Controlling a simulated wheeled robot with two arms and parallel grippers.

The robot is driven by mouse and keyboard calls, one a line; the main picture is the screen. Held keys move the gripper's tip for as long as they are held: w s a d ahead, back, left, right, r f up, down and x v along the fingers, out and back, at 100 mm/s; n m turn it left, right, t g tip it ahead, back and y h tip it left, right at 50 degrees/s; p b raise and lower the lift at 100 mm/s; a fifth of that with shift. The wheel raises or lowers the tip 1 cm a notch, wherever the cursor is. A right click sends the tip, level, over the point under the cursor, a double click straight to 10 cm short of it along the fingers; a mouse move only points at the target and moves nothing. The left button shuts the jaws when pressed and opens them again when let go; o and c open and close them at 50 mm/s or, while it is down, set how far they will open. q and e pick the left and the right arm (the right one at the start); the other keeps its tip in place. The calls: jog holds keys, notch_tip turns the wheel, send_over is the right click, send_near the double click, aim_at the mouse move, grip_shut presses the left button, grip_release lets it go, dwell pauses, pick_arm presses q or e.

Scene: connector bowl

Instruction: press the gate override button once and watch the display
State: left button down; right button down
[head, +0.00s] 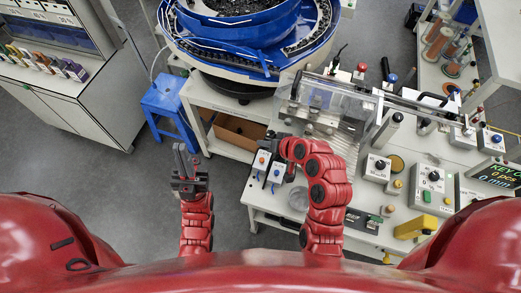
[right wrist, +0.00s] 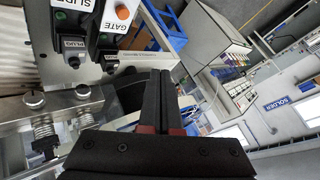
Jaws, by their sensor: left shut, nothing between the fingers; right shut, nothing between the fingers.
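The gate box, labelled GATE, has an orange button (right wrist: 122,13) at the top of the right wrist view. In the head view an orange button (head: 262,160) tops a small grey box at the bench's left edge. My right gripper (right wrist: 160,76) is shut and empty, its fingers below and right of the GATE box, apart from the button in that view. In the head view it is partly hidden by its own arm. The display (head: 496,176) at the right edge shows cut-off text, with "0 pcs" and "0 mm". My left gripper (head: 184,150) is shut and empty over the floor.
A SLIDE box (right wrist: 74,12) stands beside the GATE box. A clear guard (head: 335,105) and the blue bowl feeder (head: 250,40) lie beyond. More button boxes (head: 378,167) stand on the right of the bench. A blue stool (head: 165,103) stands at left.

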jog(key=shift+s, duration=0.2)
notch_tip(320, 180, down, 7)
jog(key=b, duration=0.3)
jog(key=shift+f+b, duration=0.1)
jog(key=shift+b, duration=0.25)
jog(key=shift+f+b, duration=0.55)
jog(key=shift+f, duration=0.2)
dwell(1.4)
jog(key=shift+f+b, duration=0.45)
jog(key=shift+b, duration=0.05)
